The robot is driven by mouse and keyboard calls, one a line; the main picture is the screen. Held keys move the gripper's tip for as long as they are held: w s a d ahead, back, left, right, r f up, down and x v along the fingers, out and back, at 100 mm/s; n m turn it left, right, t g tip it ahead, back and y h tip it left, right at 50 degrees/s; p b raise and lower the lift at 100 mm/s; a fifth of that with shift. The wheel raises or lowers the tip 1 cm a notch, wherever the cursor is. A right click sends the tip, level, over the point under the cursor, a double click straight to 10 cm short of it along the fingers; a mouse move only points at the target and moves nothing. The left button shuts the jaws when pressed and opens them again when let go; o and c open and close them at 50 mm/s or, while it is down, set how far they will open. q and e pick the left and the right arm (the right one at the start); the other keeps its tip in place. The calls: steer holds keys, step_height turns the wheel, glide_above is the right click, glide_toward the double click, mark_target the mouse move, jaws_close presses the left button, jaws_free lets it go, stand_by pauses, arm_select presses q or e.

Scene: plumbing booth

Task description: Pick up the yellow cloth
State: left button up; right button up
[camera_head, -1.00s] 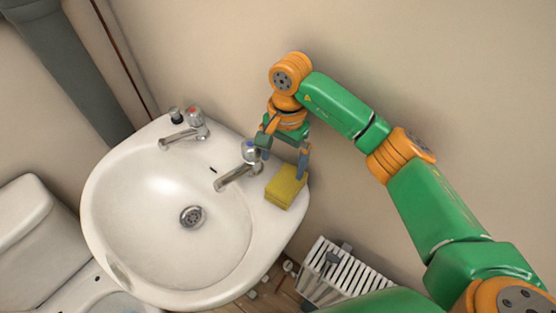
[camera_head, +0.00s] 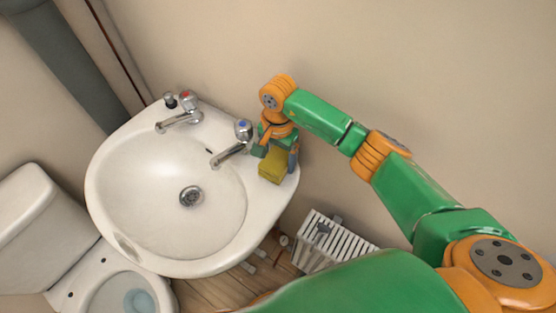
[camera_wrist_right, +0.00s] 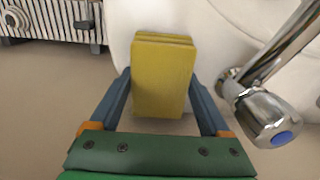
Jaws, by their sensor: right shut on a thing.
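The yellow cloth (camera_head: 272,168) is a folded, block-like piece on the right rim of the white sink (camera_head: 128,190). It also shows in the right wrist view (camera_wrist_right: 162,72), between the two blue-grey fingers. My right gripper (camera_head: 277,160) is over the cloth, with a finger on each side of it. In the right wrist view my right gripper (camera_wrist_right: 162,92) is shut on the cloth. The cloth appears to be still at the sink's rim; whether it touches the surface I cannot tell. My left gripper is not in view.
The blue-marked tap (camera_head: 236,143) stands close to the left of my right gripper; it also shows in the wrist view (camera_wrist_right: 265,115). A red-marked tap (camera_head: 182,115) is farther left. A white radiator (camera_head: 330,241) is below right, a toilet (camera_head: 110,285) below left. The wall is behind.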

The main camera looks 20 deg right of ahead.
mark_target(278, 157)
steer(key=shift+w+r+p, duration=0.1)
steer(key=shift+r+p, duration=0.2)
steer(key=shift+r, duration=0.1)
step_height(278, 157, up, 4)
steer(key=shift+f+p, duration=0.25)
steer(key=shift+p, duration=0.9)
steer(key=s+r+p, duration=0.1)
steer(key=r+p, duration=0.1)
steer(key=s+r+p, duration=0.1)
steer(key=p, duration=0.2)
steer(key=s+r+p, duration=0.1)
steer(key=r+p, duration=0.1)
steer(key=shift+s+d+r, duration=0.3)
steer(key=shift+s, duration=0.1)
steer(key=s+d+r+p, duration=0.1)
steer(key=s+r+p, duration=0.2)
steer(key=s, duration=0.7)
steer(key=shift+p, duration=1)
steer(key=shift+s+d, duration=0.1)
